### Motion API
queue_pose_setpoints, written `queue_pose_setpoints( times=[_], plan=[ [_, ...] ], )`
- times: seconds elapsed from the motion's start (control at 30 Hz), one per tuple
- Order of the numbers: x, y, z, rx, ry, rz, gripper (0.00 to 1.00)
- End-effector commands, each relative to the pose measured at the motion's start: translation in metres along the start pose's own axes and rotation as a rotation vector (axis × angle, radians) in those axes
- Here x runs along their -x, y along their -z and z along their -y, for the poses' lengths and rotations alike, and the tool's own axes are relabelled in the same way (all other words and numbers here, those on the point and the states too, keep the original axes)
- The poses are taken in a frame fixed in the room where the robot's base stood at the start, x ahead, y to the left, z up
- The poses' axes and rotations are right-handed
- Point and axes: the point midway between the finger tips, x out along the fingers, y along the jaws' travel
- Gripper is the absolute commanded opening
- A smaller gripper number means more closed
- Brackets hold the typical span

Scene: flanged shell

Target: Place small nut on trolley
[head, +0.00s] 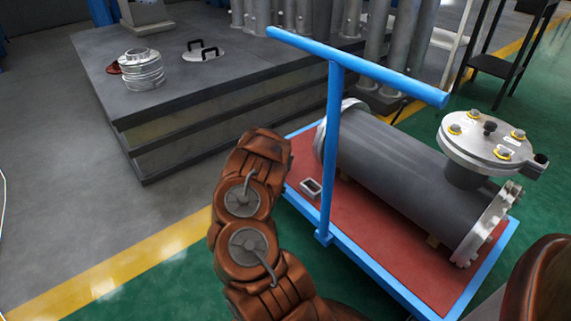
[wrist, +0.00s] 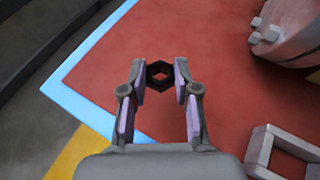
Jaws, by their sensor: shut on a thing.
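The small nut (wrist: 160,65), a dark hexagonal ring, is between the fingertips of my gripper (wrist: 160,75) in the wrist view. The fingers are shut on its two sides, and its hole faces the camera. Behind it lies the red deck of the trolley (wrist: 225,95) with its light-blue edge. I cannot tell the height of the nut above the deck. In the head view the trolley (head: 375,235) stands at right, with a blue push handle. There my arm hides the gripper and the nut.
A large grey flanged shell (head: 405,175) lies along the trolley deck. A small square metal frame (head: 311,187) lies near the handle post; it also shows in the wrist view (wrist: 258,150). A dark platform (head: 180,95) stands at left. The deck's near-left corner is bare.

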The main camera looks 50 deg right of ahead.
Motion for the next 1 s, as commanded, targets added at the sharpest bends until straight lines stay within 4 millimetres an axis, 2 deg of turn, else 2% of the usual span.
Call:
queue_pose_setpoints(
  times=[0.1, 0.33, 0.63, 1.0],
  plan=[
    [-0.013, -0.004, -0.003, 0.004, 0.004, 0.007, 0.00],
    [-0.020, -0.004, -0.008, 0.001, 0.001, 0.000, 0.00],
    [-0.033, 0.026, -0.007, 0.000, 0.002, 0.000, 0.00],
    [-0.034, 0.028, -0.008, -0.001, 0.001, 0.001, 0.00]
  ],
)
